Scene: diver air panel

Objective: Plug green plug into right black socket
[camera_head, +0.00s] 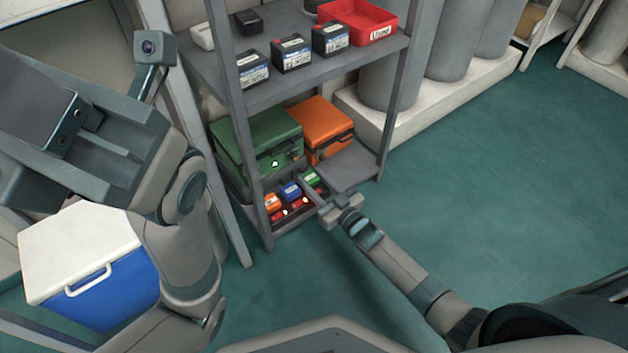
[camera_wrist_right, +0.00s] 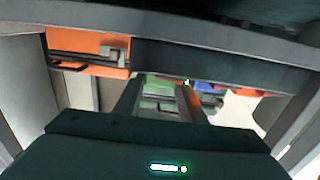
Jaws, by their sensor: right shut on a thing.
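The green plug (camera_head: 311,177) is at the right end of a row on the low panel inside the rack. My right gripper (camera_head: 313,193) reaches in from the right and is shut on the green plug. In the right wrist view the plug (camera_wrist_right: 162,92) shows between the two fingers. The blue plug (camera_head: 291,190) and the orange plug (camera_head: 271,202) are in line to its left. The black sockets are too small and dark to tell apart, so I cannot tell whether the green plug is seated. My left arm is at the left, its fingers out of view.
A green case (camera_head: 250,135) and an orange case (camera_head: 322,128) stand behind the panel. The rack's upper shelf (camera_head: 285,85) holds labelled black batteries and a red bin (camera_head: 358,20). A blue cooler (camera_head: 118,290) is at lower left. The teal floor (camera_head: 480,170) to the right is clear.

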